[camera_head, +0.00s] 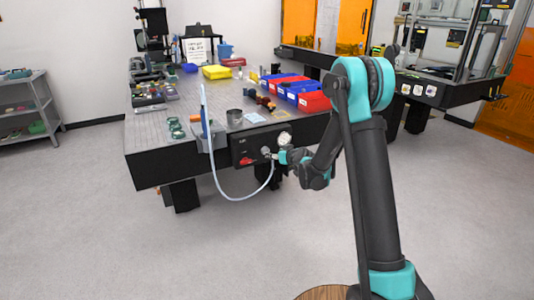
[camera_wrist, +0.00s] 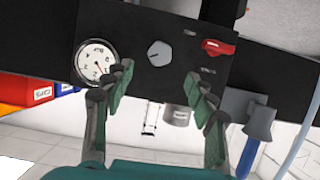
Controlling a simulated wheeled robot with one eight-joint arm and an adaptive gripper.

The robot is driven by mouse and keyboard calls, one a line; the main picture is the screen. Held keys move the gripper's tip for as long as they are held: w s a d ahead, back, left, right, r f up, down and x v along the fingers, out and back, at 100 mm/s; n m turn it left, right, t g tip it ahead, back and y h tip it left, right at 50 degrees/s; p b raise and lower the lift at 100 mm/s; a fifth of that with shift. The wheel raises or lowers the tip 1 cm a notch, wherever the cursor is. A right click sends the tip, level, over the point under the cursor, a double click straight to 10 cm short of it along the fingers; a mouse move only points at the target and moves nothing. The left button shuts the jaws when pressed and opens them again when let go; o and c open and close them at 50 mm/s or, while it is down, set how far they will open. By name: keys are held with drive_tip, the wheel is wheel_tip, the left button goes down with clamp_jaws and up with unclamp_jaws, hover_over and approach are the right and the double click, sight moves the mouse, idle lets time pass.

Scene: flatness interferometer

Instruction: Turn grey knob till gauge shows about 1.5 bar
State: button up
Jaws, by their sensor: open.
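The grey knob (camera_wrist: 159,53) sits on a black panel (camera_wrist: 190,78) in the wrist view, with a white pointer mark on its face. The round white gauge (camera_wrist: 95,60) is to its left; its needle position is too small to read surely. In the head view the gauge (camera_head: 284,139) is at the panel's upper right, and the knob (camera_head: 266,151) is just below and left of it. My gripper (camera_wrist: 157,86) is open and empty, its two fingers apart, with the knob seen beyond and between them. I cannot tell any contact with the knob.
A red lever (camera_wrist: 217,47) is on the panel beside the knob. A pale hose (camera_head: 223,195) loops below the panel from the table (camera_head: 150,170) edge. Blue and red bins (camera_head: 298,88) stand on the table above. The floor in front is clear.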

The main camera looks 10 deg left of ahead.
sight(265, 150)
drive_tip(key=x, duration=0.9)
drive_tip(key=shift+w+a, duration=0.2)
drive_tip(key=shift+w, duration=0.05)
drive_tip(key=shift+f, duration=0.15)
drive_tip(key=c, duration=1.1)
drive_tip(key=shift+c, duration=0.2)
